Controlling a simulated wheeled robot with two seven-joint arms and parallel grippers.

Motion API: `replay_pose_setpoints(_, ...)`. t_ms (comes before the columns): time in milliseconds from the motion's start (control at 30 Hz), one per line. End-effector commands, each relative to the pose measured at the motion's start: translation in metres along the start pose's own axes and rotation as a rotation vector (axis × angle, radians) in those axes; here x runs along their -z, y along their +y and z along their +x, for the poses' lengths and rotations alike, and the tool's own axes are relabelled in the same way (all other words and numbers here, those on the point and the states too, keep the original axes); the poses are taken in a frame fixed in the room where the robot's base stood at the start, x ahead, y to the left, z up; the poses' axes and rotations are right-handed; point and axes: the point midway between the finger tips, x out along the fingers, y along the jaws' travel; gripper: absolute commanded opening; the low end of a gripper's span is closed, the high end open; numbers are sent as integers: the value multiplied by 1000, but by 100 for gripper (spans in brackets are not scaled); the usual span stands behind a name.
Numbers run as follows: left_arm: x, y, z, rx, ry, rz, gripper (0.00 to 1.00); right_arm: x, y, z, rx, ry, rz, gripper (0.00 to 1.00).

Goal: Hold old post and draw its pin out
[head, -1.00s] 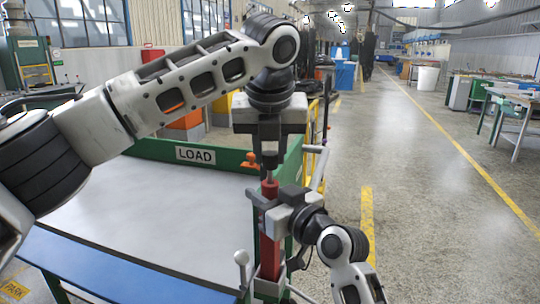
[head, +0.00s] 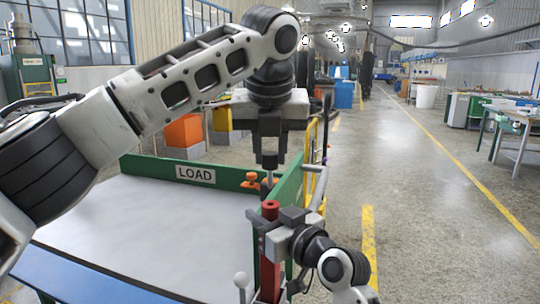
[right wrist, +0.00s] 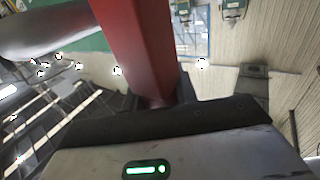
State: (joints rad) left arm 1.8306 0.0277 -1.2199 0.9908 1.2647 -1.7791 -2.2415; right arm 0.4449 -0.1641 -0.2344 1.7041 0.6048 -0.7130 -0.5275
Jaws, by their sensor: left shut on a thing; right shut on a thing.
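The old post (head: 270,265) is an upright red post at the right corner of the LOAD table. In the right wrist view it shows as a red bar (right wrist: 140,50) against the dark jaw. My right gripper (head: 271,219) is shut on the post just below its top. My left gripper (head: 268,166) points straight down above the post, shut on the pin (head: 267,188). A short grey length of the pin shows between the jaws and the post's top. I cannot tell whether its lower end is still inside the post.
The table (head: 120,235) has a bare grey top and a green rim with a LOAD sign (head: 195,174). Orange knobs (head: 250,182) sit behind the post. A round-headed grey lever (head: 241,280) stands left of the post. Yellow railing (head: 312,140) is behind; the floor at right is clear.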

Motion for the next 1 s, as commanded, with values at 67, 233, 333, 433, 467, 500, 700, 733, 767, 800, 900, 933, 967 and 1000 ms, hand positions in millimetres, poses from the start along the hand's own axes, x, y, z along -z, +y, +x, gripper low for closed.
replay_pose_setpoints(67,0,0,-2,0,0,0,3,-9,0,0,2,-20,3,0)
replay_pose_setpoints(233,-1,0,-2,0,1,0,3,-9,0,0,2,-20,3,0)
replay_pose_setpoints(333,-1,0,-2,0,1,0,3,-9,0,0,2,-20,3,0)
replay_pose_setpoints(433,-1,0,-3,0,0,0,3,-9,0,0,2,-20,3,0)
replay_pose_setpoints(467,-1,0,-4,0,0,0,3,-9,0,0,2,-20,3,0)
replay_pose_setpoints(500,-2,0,-5,0,0,-1,3,-9,0,0,2,-20,3,0)
replay_pose_setpoints(700,-7,0,-16,0,-2,-1,3,-9,0,0,2,-20,3,0)
replay_pose_setpoints(733,-8,0,-18,0,-2,-1,3,-9,0,0,2,-20,3,0)
replay_pose_setpoints(767,-8,0,-19,0,-2,-2,3,-9,0,0,2,-20,3,0)
replay_pose_setpoints(800,-9,0,-21,0,-1,-2,3,-9,0,0,2,-20,3,0)
replay_pose_setpoints(900,-11,0,-26,0,0,0,3,-9,0,0,2,-20,3,0)
replay_pose_setpoints(933,-11,0,-27,0,0,0,3,-9,0,0,2,-20,3,0)
replay_pose_setpoints(967,-12,0,-28,0,0,0,3,-9,0,0,2,-20,3,0)
replay_pose_setpoints(1000,-12,0,-29,-1,0,0,3,-9,0,0,2,-20,3,0)
